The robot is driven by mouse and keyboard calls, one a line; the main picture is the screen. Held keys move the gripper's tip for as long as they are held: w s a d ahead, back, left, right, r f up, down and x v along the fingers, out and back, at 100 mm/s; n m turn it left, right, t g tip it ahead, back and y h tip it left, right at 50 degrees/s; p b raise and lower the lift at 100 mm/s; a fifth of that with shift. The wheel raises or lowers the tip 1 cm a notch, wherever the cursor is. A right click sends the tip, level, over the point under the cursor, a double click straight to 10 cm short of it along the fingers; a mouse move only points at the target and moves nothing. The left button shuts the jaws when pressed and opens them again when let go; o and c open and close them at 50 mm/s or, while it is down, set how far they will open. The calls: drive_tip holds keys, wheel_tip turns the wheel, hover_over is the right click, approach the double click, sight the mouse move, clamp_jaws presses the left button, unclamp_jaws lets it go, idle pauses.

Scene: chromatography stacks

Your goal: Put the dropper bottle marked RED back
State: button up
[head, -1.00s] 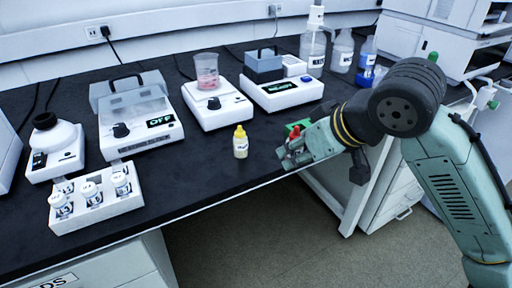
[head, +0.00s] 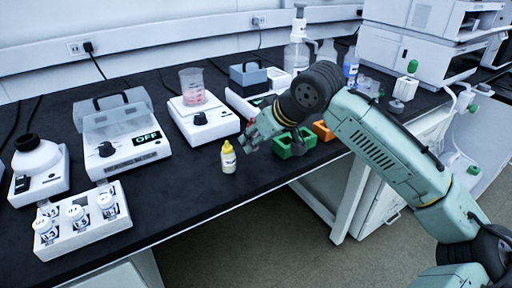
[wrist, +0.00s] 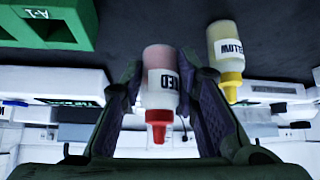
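The dropper bottle marked RED (wrist: 160,85), with a red cap, sits between the fingers of my gripper (wrist: 160,75) in the wrist view. My gripper is shut on it. In the head view only a bit of its red cap shows, beside my gripper (head: 249,138), which is over the bench near its front edge. The green rack (head: 283,152) is just right of my gripper; in the wrist view the green block (wrist: 75,15), labelled A-1, shows an opening. The bottle marked YELLOW (wrist: 224,50) stands on the bench just left of my gripper, also in the head view (head: 228,160).
An orange block (head: 323,131) is right of the green rack. A white rack with several vials (head: 95,232) stands at front left. Devices line the back, including one with a beaker (head: 192,87). Bench between vial rack and YELLOW bottle is clear.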

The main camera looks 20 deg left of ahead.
sight(256, 150)
drive_tip(key=shift+f, duration=1.65)
drive_tip(key=shift+f, duration=0.1)
drive_tip(key=shift+f, duration=0.15)
drive_tip(key=o, duration=0.6)
drive_tip(key=shift+r, duration=0.3)
drive_tip(key=v, duration=1.2)
